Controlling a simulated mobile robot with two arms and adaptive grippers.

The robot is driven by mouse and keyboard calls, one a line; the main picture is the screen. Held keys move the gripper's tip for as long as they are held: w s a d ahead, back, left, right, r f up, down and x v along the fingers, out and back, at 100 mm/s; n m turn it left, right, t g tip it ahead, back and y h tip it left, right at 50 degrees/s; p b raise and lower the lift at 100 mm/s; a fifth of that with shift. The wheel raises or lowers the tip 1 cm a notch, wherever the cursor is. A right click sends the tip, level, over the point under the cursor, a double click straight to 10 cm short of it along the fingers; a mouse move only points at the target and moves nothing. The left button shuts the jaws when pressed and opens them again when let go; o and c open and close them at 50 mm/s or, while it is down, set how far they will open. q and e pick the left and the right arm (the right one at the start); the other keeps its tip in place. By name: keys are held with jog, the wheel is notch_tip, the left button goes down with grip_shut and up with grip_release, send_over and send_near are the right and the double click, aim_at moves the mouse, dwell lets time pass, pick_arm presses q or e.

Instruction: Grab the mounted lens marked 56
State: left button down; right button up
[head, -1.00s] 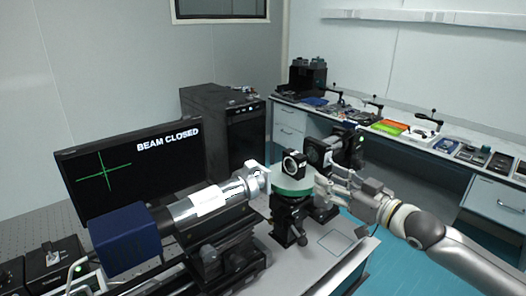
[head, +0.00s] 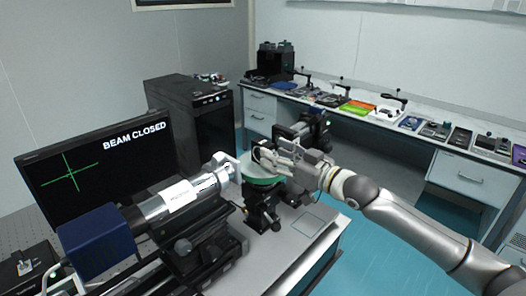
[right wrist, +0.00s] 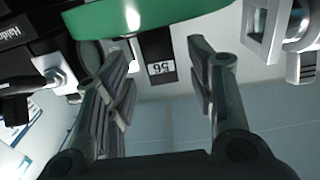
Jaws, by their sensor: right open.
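The mounted lens marked 56 (right wrist: 160,68) shows in the right wrist view as a dark mount with a small white label, upside down, beside the green disc (right wrist: 130,17). In the head view, it stands on the green disc (head: 262,181) and is mostly hidden by my right gripper (head: 270,158). My right gripper is open, its fingers at the mount's height. In the right wrist view the label lies between the two fingers (right wrist: 165,75), with visible gaps on both sides. My left gripper is not in view.
A silver cylinder (head: 168,203) with a blue end block (head: 97,241) points at the disc from the left. A monitor (head: 92,163) reads BEAM CLOSED. Dark optics (head: 312,127) stand behind my right gripper. A long side bench (head: 452,144) holds several items.

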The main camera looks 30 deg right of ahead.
jog(key=p+x, duration=0.2)
jog(key=x, duration=0.2)
jog(key=shift+w+a+r+p, duration=0.1)
jog(key=shift+w+r+p, duration=0.1)
jog(key=shift+p, duration=0.1)
jog(key=shift+w+a+f, duration=0.15)
jog(key=shift+w+a, duration=0.05)
jog(key=shift+w, duration=0.15)
jog(key=shift+c, duration=0.3)
grip_shut()
